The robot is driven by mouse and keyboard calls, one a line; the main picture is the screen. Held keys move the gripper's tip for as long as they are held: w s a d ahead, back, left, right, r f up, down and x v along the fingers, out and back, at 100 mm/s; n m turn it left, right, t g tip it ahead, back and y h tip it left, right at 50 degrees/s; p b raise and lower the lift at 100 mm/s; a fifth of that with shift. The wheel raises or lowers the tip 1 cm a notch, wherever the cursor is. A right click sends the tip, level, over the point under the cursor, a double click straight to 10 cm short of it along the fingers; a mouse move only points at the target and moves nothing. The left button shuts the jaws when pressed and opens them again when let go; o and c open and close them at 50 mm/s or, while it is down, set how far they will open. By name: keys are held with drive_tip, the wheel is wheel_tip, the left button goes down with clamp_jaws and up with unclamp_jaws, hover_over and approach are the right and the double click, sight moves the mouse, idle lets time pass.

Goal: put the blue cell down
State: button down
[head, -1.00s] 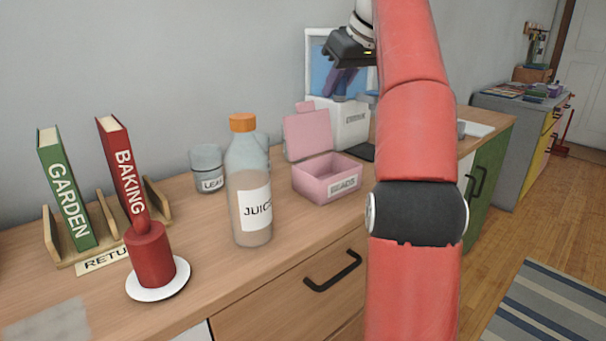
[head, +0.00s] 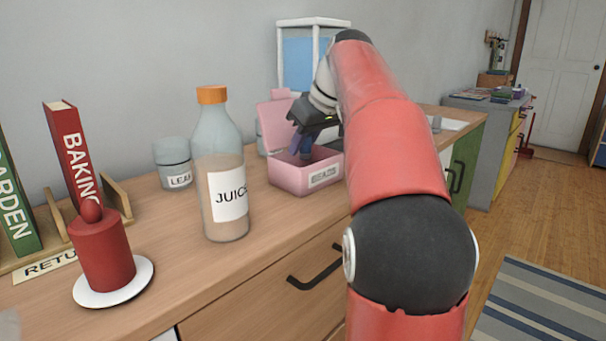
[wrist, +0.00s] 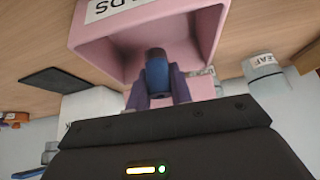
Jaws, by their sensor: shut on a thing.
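The blue cell (wrist: 157,70) is a dark blue cylinder, seen in the wrist view between the two fingers of my gripper (wrist: 160,92). My gripper is shut on it. In the head view my gripper (head: 303,146) points down at the open pink box (head: 322,178), with the fingertips at or just inside its opening. The cell itself is hard to make out in the head view. In the wrist view the pink box (wrist: 85,45) lies just beyond the cell, its inside open to view. Whether the cell touches the box's floor, I cannot tell.
A juice bottle (head: 222,165) and a grey-lidded jar (head: 173,163) stand left of the box. A red candle (head: 102,247) sits on a white plate, near books in a wooden rack. A white-framed unit (head: 312,60) stands behind the box.

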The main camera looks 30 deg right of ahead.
sight(304, 158)
drive_tip(key=shift+f+b, duration=0.65)
drive_tip(key=shift+f, duration=1.5)
drive_tip(key=shift+f, duration=0.15)
drive_tip(key=c, duration=1.3)
unclamp_jaws()
drive_tip(key=shift+o, duration=0.2)
drive_tip(key=shift+s+r, duration=0.1)
drive_tip(key=shift+r, duration=0.3)
drive_tip(key=p+v, duration=0.3)
drive_tip(key=v, duration=0.8)
drive_tip(key=shift+r, duration=0.2)
